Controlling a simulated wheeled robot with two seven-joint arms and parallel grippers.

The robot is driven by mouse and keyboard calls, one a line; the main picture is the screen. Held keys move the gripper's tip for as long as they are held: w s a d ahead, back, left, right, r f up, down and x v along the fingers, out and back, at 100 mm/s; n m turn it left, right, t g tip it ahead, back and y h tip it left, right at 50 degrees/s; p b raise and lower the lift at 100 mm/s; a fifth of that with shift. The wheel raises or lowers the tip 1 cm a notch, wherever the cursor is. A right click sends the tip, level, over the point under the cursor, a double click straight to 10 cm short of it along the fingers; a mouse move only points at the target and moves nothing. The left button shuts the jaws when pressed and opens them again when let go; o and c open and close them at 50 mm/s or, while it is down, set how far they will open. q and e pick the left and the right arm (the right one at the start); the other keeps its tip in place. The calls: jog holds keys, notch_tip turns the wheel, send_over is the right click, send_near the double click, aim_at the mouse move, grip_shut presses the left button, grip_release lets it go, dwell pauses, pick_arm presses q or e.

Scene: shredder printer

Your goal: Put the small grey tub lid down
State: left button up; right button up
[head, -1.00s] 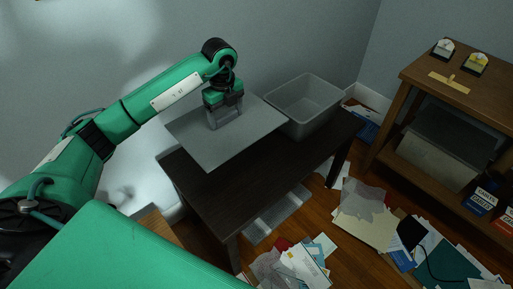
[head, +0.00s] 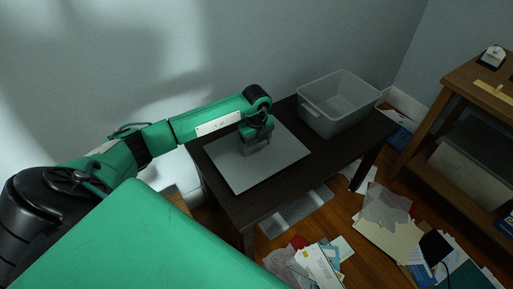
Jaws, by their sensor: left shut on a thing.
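The small grey tub lid (head: 239,172) is a flat grey panel at the left part of the dark table, next to the grey tub. My left gripper (head: 257,151) points down over the middle of the lid and is shut on it, with the fingers hiding the spot they grip. The lid looks level and at or very near the tabletop; I cannot tell whether it touches. My right gripper is not in view.
The dark table (head: 255,218) has bare top in front of and right of the lid. An open grey tub (head: 340,119) stands at its right back. Papers (head: 385,212) litter the floor. A brown shelf unit (head: 462,81) stands at the right.

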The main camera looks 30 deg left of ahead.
pick_arm(q)
jog(key=shift+f, duration=1)
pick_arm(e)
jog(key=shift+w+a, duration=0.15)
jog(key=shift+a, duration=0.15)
pick_arm(q)
jog(key=shift+f, duration=0.1)
jog(key=o, duration=1)
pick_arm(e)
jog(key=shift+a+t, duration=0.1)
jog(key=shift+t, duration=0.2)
